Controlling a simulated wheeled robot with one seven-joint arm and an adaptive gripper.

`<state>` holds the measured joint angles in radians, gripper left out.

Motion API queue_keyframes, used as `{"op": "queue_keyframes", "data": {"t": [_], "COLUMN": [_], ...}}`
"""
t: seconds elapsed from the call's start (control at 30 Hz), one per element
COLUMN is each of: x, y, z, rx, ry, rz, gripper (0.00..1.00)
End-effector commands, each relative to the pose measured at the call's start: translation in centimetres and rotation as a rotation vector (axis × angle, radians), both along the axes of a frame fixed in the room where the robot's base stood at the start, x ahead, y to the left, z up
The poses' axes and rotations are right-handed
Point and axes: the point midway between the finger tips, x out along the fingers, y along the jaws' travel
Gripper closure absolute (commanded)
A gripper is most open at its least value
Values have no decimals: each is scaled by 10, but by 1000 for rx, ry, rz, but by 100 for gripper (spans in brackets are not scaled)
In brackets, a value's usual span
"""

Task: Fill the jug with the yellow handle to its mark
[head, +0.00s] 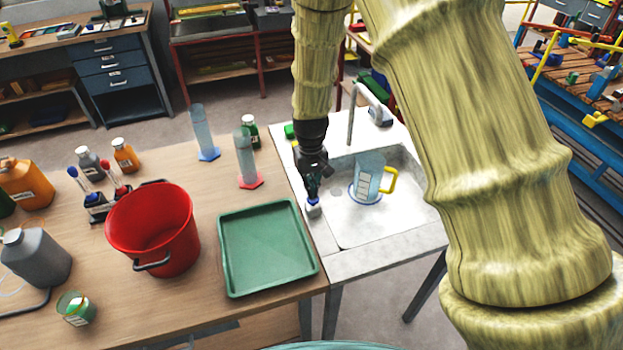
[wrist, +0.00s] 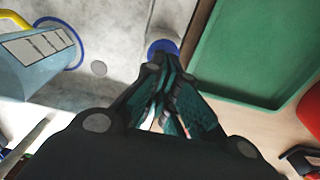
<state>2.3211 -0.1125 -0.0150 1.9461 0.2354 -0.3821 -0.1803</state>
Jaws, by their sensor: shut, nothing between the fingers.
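The jug (head: 368,176) is clear pale blue with a white scale strip, a yellow handle (head: 389,180) and a blue base ring. It stands in the sink (head: 345,232), and it shows at the upper left of the wrist view (wrist: 30,62). I cannot tell its water level. The tap (head: 351,122) rises at the back of the sink; no stream is visible. My gripper (head: 313,195) is shut and empty, pointing down at a blue-topped white knob (head: 313,210) on the sink's left rim. In the wrist view the fingertips (wrist: 158,62) overlap the blue knob (wrist: 163,46); contact is unclear.
A green tray (head: 226,268) lies on the bench left of the sink, with a red bucket (head: 150,226) beyond. Measuring cylinders (head: 203,130), (head: 245,160) and several bottles stand farther back. A grey bottle (head: 36,258) and a small beaker (head: 76,307) are at the left.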

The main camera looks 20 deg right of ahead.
Motion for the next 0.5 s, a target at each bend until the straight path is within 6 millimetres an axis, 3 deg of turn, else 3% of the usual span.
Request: {"op": "queue_keyframes", "data": {"t": [0.5], "x": [0], "y": [0], "z": [-8], "rx": [0], "ry": [0], "rz": [0], "gripper": [100]}}
